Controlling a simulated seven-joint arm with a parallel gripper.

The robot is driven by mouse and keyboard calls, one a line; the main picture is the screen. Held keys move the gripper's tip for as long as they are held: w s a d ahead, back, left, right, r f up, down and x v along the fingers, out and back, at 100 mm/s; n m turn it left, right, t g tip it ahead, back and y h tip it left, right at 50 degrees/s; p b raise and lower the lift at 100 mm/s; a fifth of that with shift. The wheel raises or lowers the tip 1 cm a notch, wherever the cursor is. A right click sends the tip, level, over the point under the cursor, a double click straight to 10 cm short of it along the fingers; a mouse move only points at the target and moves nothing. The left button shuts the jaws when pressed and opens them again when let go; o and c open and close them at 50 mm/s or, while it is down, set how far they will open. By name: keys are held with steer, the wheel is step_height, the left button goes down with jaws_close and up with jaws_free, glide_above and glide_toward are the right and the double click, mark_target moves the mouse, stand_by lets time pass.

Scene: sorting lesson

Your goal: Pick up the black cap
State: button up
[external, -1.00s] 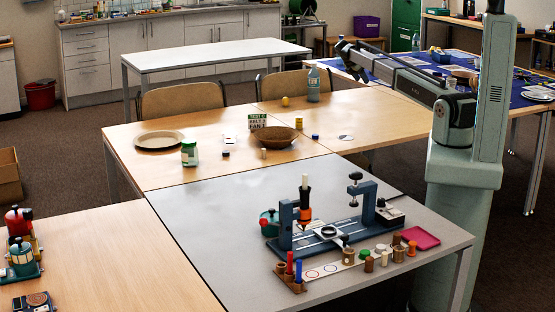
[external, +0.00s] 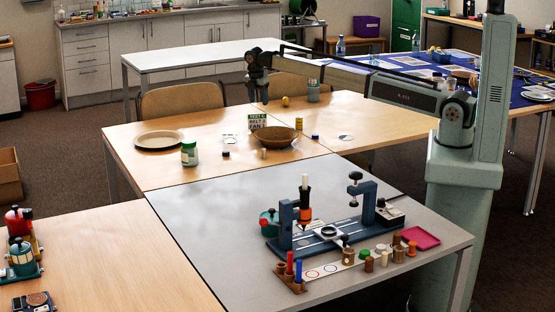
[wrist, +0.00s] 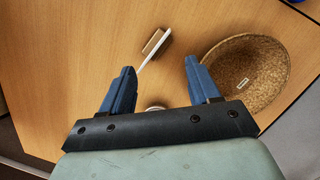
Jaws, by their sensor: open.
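I cannot make out the black cap for certain. Small dark-topped pieces lie on the wooden table, one small cap (external: 226,154) right of the green-lidded jar and another, dark blue one (external: 315,136) right of the basket. My gripper (external: 258,100) hangs over the far part of the wooden table, above and behind the sign. In the wrist view its two blue fingers (wrist: 157,85) are spread apart with nothing held. A pale round rim (wrist: 155,108) shows between them, mostly hidden by the gripper body.
A woven basket (external: 278,145) stands right of the sign (external: 257,122); it also shows in the wrist view (wrist: 225,85). A plate (external: 158,141) and jar (external: 189,154) stand to the left. A blue fixture fills the grey table's right side.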

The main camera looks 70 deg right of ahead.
steer(key=w+a+n+y, duration=0.15)
steer(key=w+a, duration=0.25)
steer(key=a, duration=1.3)
steer(key=n, duration=0.1)
glide_above(226, 153)
steer(key=w+d, duration=0.1)
steer(key=shift+y, duration=0.45)
step_height(226, 153, down, 8)
steer(key=shift+d+r, duration=0.1)
steer(key=shift+d, duration=0.05)
steer(key=shift+s+f, duration=0.15)
steer(key=shift+f, duration=2.5)
jaws_close()
